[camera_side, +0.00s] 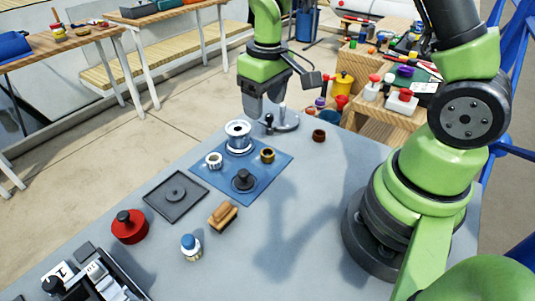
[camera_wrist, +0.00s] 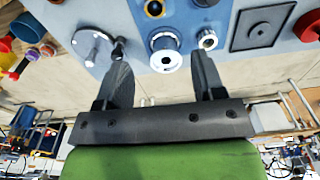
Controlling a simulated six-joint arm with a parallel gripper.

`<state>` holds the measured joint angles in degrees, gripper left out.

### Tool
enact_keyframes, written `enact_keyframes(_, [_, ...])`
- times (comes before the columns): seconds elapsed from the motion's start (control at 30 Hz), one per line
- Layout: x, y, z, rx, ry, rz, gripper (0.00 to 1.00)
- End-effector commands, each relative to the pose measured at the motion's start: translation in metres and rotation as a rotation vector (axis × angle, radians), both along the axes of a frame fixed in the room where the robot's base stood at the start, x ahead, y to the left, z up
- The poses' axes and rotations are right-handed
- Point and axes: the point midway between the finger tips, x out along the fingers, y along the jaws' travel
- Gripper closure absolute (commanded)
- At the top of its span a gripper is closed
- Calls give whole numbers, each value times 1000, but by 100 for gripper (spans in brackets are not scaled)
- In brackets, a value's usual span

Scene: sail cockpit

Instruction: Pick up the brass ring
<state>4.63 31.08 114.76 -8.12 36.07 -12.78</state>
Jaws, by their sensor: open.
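The brass ring (camera_side: 267,156) is a small golden ring with a dark hole. It sits on the right part of a blue mat (camera_side: 262,178) on the grey table. In the wrist view the brass ring (camera_wrist: 154,8) is at the top edge, partly cut off. My gripper (camera_side: 262,108) is above the table, behind the mat in the side view, and apart from the ring. In the wrist view my gripper (camera_wrist: 160,62) has its two fingers spread wide with nothing held between them.
A silver spool (camera_side: 238,140), a pale ridged ring (camera_side: 214,160) and a black knobbed piece (camera_side: 244,181) share the mat. A round metal plate (camera_side: 285,121) with a black-knobbed post stands behind, and a dark brown ring (camera_side: 319,135) lies right. The table's right front is clear.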

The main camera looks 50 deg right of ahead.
Motion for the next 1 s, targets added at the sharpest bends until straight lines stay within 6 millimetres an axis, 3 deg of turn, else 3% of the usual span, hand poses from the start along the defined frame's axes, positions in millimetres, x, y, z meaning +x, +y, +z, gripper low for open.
enact_keyframes(0.03, [1,-2,-12,-3,24,13,37])
enact_keyframes(0.4, [2,-4,-63,-7,60,37,37])
enact_keyframes(1.0, [1,-5,-127,-8,55,35,37])
